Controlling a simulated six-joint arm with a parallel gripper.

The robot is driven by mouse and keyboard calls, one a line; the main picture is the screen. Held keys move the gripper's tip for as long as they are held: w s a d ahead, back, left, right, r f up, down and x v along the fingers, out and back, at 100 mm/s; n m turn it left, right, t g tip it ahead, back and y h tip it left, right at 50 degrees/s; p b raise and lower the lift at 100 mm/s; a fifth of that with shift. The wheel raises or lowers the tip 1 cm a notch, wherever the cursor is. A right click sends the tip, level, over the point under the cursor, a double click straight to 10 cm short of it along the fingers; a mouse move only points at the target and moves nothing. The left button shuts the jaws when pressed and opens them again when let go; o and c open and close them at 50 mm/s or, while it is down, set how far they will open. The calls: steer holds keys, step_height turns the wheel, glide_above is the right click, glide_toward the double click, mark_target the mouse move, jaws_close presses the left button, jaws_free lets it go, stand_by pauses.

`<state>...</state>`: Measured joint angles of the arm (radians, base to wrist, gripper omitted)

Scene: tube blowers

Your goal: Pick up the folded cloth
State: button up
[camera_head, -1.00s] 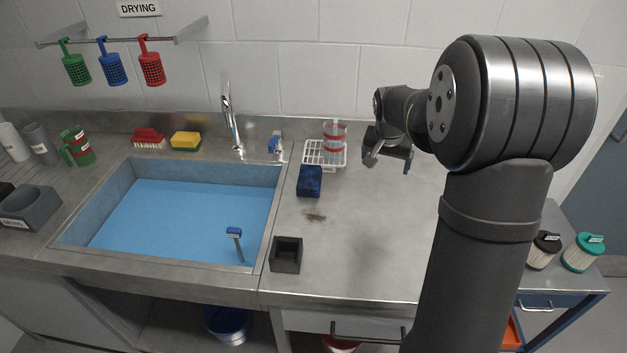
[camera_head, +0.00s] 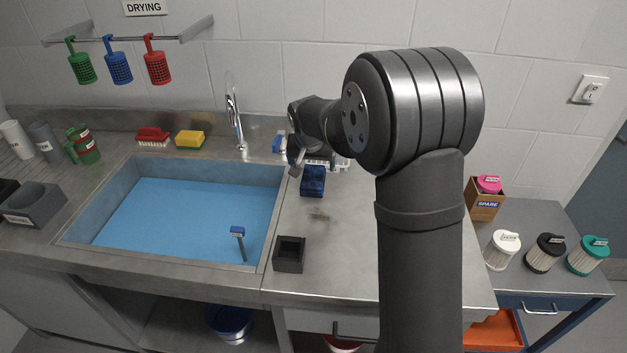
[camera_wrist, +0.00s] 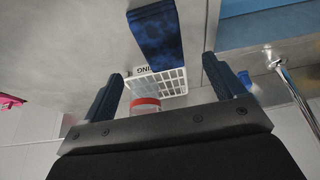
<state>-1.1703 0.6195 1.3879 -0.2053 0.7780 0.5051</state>
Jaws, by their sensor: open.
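The folded cloth (camera_head: 312,181) is dark blue and lies on the steel counter right of the sink. In the wrist view the cloth (camera_wrist: 155,36) is at the top, ahead of the fingers and roughly between their lines. My gripper (camera_head: 296,171) is at the back of the counter, behind and slightly left of the cloth, partly hidden by my arm. In the wrist view my gripper (camera_wrist: 163,68) is open, with nothing between its fingertips. It does not appear to touch the cloth.
A white rack (camera_wrist: 165,84) with a red-banded vessel (camera_wrist: 146,106) stands close by. The water-filled sink (camera_head: 180,213) and tap (camera_head: 236,115) are left. A small black box (camera_head: 289,254) stands in front. The counter between cloth and box is free, with a dark smudge.

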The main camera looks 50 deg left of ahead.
mark_target(313, 176)
steer(key=x, duration=0.8)
steer(key=shift+w+a+f, duration=0.15)
steer(key=shift+f, duration=0.1)
steer(key=c, duration=1.1)
steer(key=shift+r, duration=0.1)
step_height(313, 176, up, 4)
steer(key=w+d+r, duration=0.2)
steer(key=d, duration=0.1)
steer(key=w+d+r, duration=0.2)
steer(key=d, duration=0.1)
steer(key=w+d+r, duration=0.2)
steer(key=d, duration=0.2)
steer(key=shift+r, duration=0.4)
